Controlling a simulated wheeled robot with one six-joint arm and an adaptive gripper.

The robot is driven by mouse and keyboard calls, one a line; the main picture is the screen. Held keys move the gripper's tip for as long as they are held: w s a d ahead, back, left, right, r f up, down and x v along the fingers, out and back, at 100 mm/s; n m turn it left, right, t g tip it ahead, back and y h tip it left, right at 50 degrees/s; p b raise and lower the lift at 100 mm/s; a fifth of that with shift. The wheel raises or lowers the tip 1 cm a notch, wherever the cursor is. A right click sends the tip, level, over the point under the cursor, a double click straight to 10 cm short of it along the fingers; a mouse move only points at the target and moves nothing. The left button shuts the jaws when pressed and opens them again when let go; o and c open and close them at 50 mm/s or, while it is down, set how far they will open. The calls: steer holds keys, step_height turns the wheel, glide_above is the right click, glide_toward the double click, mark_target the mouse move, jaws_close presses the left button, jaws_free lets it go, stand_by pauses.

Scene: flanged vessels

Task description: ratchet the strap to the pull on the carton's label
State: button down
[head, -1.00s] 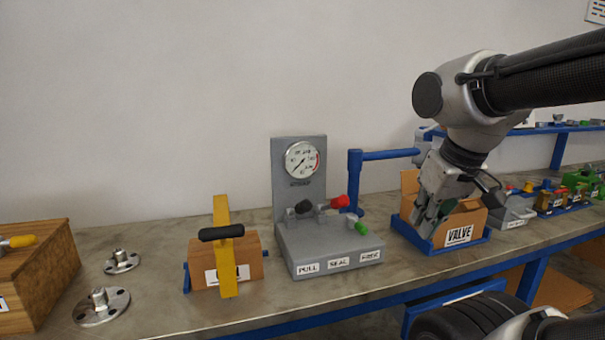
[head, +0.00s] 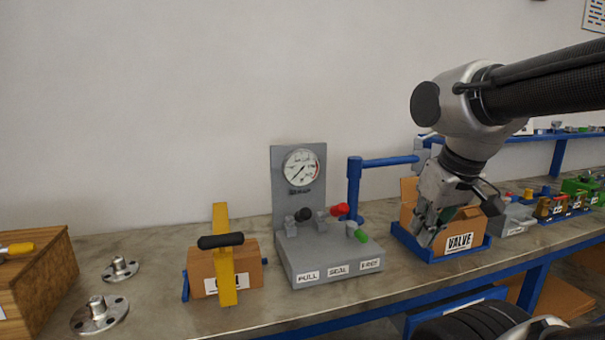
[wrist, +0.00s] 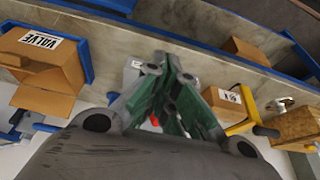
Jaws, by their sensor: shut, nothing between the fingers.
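The cardboard carton (head: 203,272) stands on the bench, left of the gauge stand. A yellow strap (head: 228,282) runs over it, with a black-gripped ratchet handle (head: 221,241) across the front. The strap hides part of the carton's white label (head: 210,286). In the wrist view the carton (wrist: 232,108), its label (wrist: 230,97) and the black handle (wrist: 266,131) lie right of my fingers; the label shows "81", seen at an angle. My gripper (head: 425,236) is shut and empty, in front of the open VALVE box, well right of the carton.
The gauge stand (head: 325,262), labelled PULL, SEAL and FREE, stands between the carton and my gripper. The VALVE box (head: 463,228) sits in a blue tray (head: 437,256), beside a blue post (head: 354,187). Two metal flanges (head: 99,315) and a wooden crate (head: 35,283) are at left.

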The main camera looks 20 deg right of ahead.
steer(key=w+a+r, duration=0.3)
steer(key=w, duration=0.6)
steer(key=w+a+r+m+g+y, duration=0.1)
steer(key=w+a+r, duration=0.3)
steer(key=w, duration=0.5)
steer(key=w+a+r+y, duration=0.1)
steer(key=w+a+r, duration=0.2)
steer(key=w, duration=0.6)
steer(key=shift+a+r+m+g, duration=0.3)
steer(key=shift+r+m, duration=0.1)
glide_above(297, 217)
steer(key=w+d, duration=0.2)
steer(key=d, duration=0.1)
step_height(297, 217, down, 13)
steer(key=shift+r, duration=0.1)
